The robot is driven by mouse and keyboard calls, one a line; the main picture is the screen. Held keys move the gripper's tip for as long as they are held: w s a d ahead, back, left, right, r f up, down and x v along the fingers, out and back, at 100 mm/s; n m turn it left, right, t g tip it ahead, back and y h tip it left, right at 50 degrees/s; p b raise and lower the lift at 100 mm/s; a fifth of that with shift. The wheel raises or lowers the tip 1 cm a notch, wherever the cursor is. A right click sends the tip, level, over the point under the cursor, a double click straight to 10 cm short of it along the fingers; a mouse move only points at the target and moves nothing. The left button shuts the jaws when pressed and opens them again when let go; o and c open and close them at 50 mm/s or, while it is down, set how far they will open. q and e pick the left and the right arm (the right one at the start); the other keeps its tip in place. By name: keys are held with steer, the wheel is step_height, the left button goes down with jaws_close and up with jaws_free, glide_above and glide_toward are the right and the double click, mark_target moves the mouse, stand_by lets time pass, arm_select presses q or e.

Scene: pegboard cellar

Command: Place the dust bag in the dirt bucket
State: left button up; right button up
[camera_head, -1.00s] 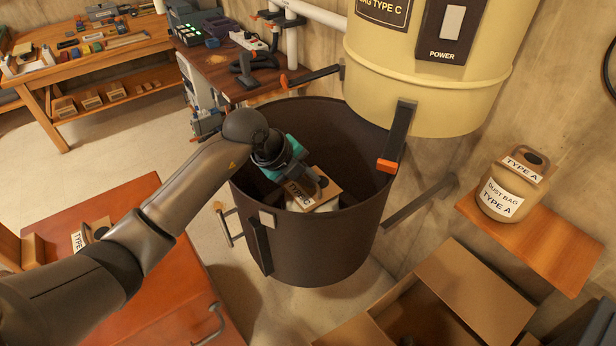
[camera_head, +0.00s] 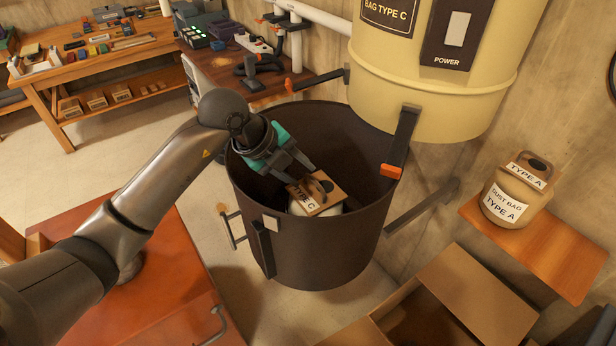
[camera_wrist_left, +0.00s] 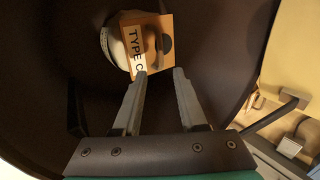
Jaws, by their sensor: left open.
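The dust bag (camera_head: 316,196), with a tan top card marked TYPE C and a pale body below, is inside the dark dirt bucket (camera_head: 310,245). In the left wrist view the bag (camera_wrist_left: 150,45) lies beyond the fingertips, with its card and handle facing me. My left gripper (camera_head: 306,168) reaches over the bucket's left rim. Its fingers are apart and empty, just above and beside the bag's card; in the left wrist view the gripper (camera_wrist_left: 160,72) shows a clear gap between the fingertips. The bag's underside is hidden. My right gripper is not in view.
A cream vacuum drum (camera_head: 435,85) hangs above the bucket's right side, with orange-tipped latches. A TYPE A dust bag (camera_head: 513,196) stands on a wooden wall shelf (camera_head: 560,245). An open cardboard box (camera_head: 480,290) is at lower right. An orange-red cabinet (camera_head: 170,290) is at lower left.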

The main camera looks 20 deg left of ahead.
arm_select(q)
steer(key=v, duration=0.6)
steer(key=shift+c, duration=0.4)
stand_by(0.8)
